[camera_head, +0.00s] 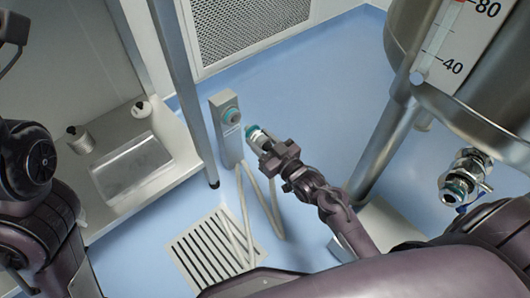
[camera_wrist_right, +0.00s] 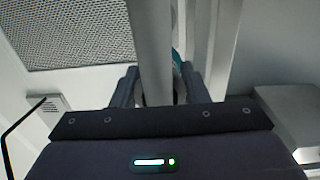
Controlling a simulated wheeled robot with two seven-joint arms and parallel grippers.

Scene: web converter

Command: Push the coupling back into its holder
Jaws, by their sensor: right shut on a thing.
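The coupling (camera_head: 256,136) is a short white cylinder with a teal end. My right gripper (camera_head: 268,150) is shut on it, and the teal end points up and left toward the holder. A visible gap separates the coupling from the holder. In the right wrist view a sliver of teal (camera_wrist_right: 177,62) shows by the right finger; the rest of the coupling is mostly hidden. My left arm is at the left edge, but its gripper is not identifiable.
Pale hoses (camera_head: 275,220) hang below the holder near a floor grate (camera_head: 212,250). A steel leg (camera_head: 186,90) and a sink bench (camera_head: 100,205) stand left. A steel tank (camera_head: 490,115) with a leg stands right. Blue floor is open behind the holder.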

